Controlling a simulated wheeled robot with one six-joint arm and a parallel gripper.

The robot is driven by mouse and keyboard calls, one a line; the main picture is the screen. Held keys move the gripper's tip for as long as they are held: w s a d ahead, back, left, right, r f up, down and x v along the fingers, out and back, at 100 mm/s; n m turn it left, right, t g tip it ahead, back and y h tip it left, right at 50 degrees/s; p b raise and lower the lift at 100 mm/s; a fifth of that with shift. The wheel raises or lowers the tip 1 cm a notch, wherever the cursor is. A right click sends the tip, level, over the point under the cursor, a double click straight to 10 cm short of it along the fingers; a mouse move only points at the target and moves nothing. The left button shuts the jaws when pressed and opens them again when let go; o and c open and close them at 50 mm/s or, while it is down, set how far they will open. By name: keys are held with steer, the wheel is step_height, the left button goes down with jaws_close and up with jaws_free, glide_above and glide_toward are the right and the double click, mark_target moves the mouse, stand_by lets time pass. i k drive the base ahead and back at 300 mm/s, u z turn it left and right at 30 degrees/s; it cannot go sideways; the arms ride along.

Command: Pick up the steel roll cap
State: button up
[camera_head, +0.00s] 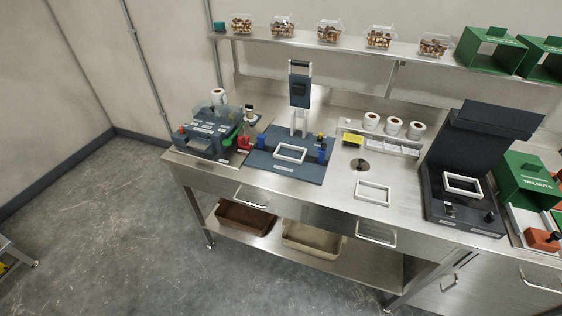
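I cannot make out the steel roll cap for certain. A small round metal piece (361,164) with a dark middle lies on the steel bench top, right of the blue mat; it is too small to tell whether it is the cap or a fitting in the bench. A grey-blue machine (205,135) stands at the left end of the bench, with a white roll (218,96) behind its clear cover. Several white rolls (393,126) stand in a row at the back. My gripper is not in view.
A blue mat (290,170) holds an upright press (299,90) and a white frame. Another white frame (373,192) lies on the bench. A dark open-lidded machine (465,180) and green bins stand right. Filled clear trays line the shelf (345,42). The floor in front is clear.

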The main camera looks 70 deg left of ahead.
mark_target(359, 166)
steer(key=u, duration=2.2)
steer(key=i, duration=1.5)
